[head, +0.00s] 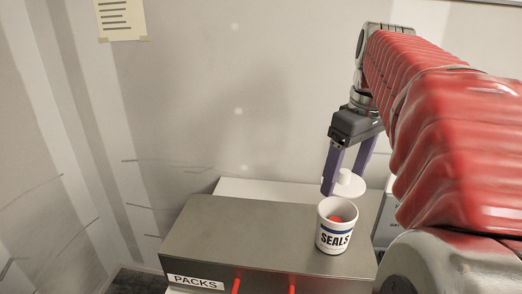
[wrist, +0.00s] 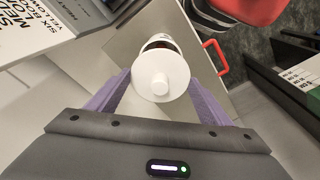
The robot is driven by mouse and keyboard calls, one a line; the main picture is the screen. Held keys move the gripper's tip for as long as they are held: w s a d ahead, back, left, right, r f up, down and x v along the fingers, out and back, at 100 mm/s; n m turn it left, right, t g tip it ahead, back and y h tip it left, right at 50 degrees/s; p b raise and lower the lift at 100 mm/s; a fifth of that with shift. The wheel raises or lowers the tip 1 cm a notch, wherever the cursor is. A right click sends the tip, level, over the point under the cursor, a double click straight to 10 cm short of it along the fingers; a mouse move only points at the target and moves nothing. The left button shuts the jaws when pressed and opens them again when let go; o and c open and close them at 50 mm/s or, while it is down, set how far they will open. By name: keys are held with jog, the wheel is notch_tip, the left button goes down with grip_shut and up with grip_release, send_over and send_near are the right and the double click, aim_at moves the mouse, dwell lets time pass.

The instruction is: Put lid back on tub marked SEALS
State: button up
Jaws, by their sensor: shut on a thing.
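The tub marked SEALS (head: 334,238) stands upright and open on the grey metal cabinet top, with something red inside. In the wrist view the lid (wrist: 158,76) sits between the purple fingers of my gripper (wrist: 158,92). There the lid covers most of the tub (wrist: 160,40), whose rim shows just past it.
A paper note (head: 122,20) hangs on the wall.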

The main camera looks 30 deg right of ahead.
aim_at(344, 185)
jog(key=shift+f, duration=0.15)
dwell(0.3)
jog(key=shift+f, duration=2.7)
jog(key=shift+f, duration=0.5)
dwell(0.4)
jog(key=o, duration=1.1)
jog(key=shift+r, duration=0.1)
jog(key=shift+r, duration=3.4)
